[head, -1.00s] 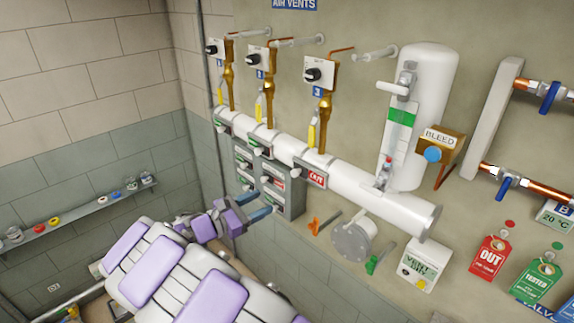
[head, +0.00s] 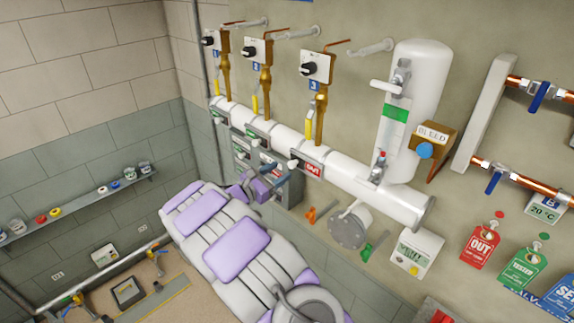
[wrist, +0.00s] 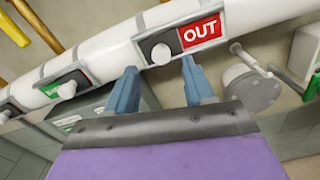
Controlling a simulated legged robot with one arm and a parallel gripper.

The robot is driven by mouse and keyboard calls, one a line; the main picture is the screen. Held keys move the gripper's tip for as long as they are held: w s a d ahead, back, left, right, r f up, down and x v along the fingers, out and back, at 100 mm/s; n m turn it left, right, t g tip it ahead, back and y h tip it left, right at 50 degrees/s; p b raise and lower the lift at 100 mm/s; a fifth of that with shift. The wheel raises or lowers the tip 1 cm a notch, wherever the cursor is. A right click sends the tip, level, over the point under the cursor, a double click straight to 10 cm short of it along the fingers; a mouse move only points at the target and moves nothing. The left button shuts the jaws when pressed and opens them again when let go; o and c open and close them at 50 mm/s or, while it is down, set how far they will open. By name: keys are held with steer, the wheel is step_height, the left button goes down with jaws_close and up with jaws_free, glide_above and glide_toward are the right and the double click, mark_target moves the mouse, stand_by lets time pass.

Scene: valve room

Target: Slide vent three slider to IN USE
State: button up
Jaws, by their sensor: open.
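The vent three slider (head: 307,164) is a small plate on the white pipe, below the valve labelled 3. Its red OUT panel shows to the right of a round white knob (head: 292,165). In the wrist view the knob (wrist: 161,54) sits at the left of the red OUT panel (wrist: 200,32). My gripper (head: 276,175) is just below and left of the slider in the head view. In the wrist view my gripper's (wrist: 160,68) two blue fingers are apart, with the knob just beyond the gap between their tips. Nothing is between the fingers.
The vent two slider (head: 256,133) shows green, farther left on the pipe. An orange handle (head: 312,215) and a round flange (head: 349,229) stick out to the lower right.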

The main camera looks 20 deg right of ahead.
mark_target(290, 165)
steer(key=shift+p+x, duration=0.35)
steer(key=shift+x, duration=2.1)
steer(key=shift+s, duration=0.1)
steer(key=shift+a, duration=0.15)
jaws_close()
steer(key=shift+r, duration=0.1)
